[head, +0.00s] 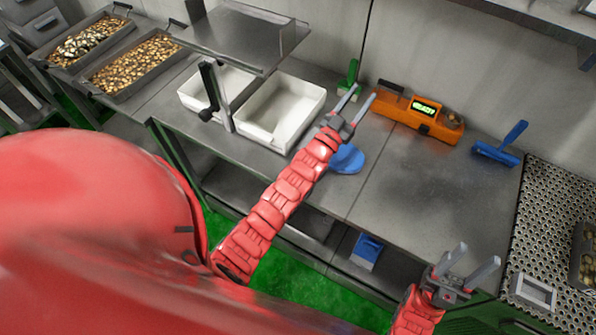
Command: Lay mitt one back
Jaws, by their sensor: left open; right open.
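A blue mitt (347,160) lies on the steel table (395,185), just beside the wrist of my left arm, which covers part of it. It is the only mitt I can make out. My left gripper (363,93) is open and empty, reaching past the mitt toward the back of the table. Whether the wrist touches the mitt I cannot tell. My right gripper (479,254) is open and empty near the table's front right edge, well apart from the mitt.
An orange device (418,112) with a lit display stands at the back, near a green-handled tool (348,78). A blue brush-like tool (499,146) lies right. White bins (281,112) stand left under a steel shelf. A blue object (367,250) is below the tabletop. The table's middle right is clear.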

